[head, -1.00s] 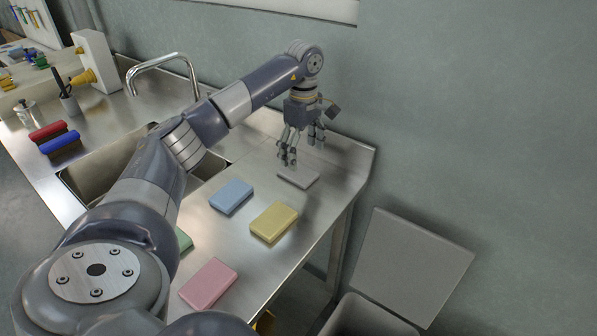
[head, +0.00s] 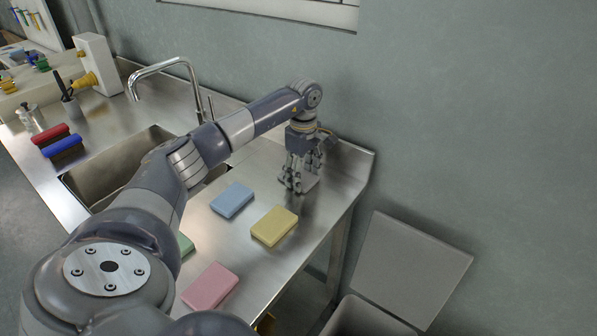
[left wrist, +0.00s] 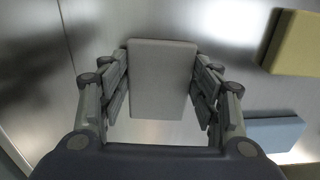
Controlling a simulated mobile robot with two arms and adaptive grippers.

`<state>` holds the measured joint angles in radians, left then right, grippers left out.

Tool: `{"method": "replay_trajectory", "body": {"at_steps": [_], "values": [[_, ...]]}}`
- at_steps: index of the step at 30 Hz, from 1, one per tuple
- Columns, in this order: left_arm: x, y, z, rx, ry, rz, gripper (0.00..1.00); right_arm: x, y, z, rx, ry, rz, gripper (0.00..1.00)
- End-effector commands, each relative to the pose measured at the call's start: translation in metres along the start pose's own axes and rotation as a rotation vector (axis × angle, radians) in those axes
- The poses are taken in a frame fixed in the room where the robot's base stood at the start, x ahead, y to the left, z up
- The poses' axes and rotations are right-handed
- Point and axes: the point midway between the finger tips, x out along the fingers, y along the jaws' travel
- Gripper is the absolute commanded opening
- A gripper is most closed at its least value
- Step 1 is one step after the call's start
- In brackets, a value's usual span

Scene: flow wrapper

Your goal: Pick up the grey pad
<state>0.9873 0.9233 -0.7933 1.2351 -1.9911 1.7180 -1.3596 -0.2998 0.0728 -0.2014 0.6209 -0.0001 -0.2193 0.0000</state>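The grey pad (head: 311,183) lies flat on the steel counter near its far right corner, partly hidden behind my left gripper (head: 291,184) in the head view. My left gripper is low over the pad and pointing down. In the left wrist view, the grey pad (left wrist: 162,80) lies between the spread fingers of my left gripper (left wrist: 161,82), with fingers close along both its sides. I cannot tell whether they touch it. My right gripper is not in view.
Blue (head: 232,200), yellow (head: 274,226), pink (head: 210,287) and partly hidden green (head: 186,245) pads lie nearer on the counter. A sink with a tap (head: 165,66) is to the left. The wall is close behind, and a grey lidded bin (head: 410,268) stands right of the counter.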

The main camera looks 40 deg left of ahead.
Motion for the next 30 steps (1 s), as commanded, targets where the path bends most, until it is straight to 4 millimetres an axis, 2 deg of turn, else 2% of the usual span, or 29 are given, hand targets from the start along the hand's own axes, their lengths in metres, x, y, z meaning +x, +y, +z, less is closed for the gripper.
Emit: {"method": "replay_trajectory", "body": {"at_steps": [14, 17, 22, 30], "values": [[-0.003, 0.0, 0.0, 0.0, 0.001, 0.0, 0.45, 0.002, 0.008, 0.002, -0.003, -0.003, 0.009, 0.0], [-0.011, 0.001, 0.0, 0.0, 0.001, 0.002, 0.45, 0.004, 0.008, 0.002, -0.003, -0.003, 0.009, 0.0], [-0.037, 0.0, -0.001, -0.001, 0.001, 0.004, 0.45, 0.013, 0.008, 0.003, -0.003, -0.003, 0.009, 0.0], [-0.037, -0.057, -0.015, 0.0, 0.006, -0.003, 0.45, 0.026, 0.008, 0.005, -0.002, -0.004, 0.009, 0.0]]}}
